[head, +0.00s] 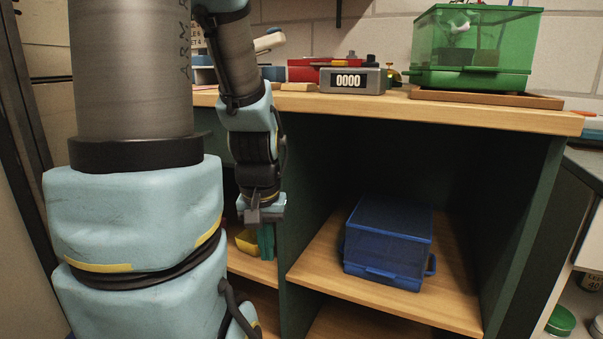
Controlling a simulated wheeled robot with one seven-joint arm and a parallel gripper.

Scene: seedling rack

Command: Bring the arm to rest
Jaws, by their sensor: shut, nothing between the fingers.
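My arm reaches down from the top left of the head view, in front of the wooden shelf unit. My gripper (266,215) is at its lower end, near the left compartment of the unit. The gripper looks small and dark here, its fingers close together with nothing seen between them. A green and a yellow item (247,242) show just below and behind it in that compartment; I cannot tell whether the gripper touches them.
A blue lidded box (388,240) sits on the middle shelf (450,300). A green transparent box (474,50) stands on a brown tray (486,98) on the wooden top (440,108). A grey counter reading 0000 (353,79) is left of it. A dark upright panel divides the compartments.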

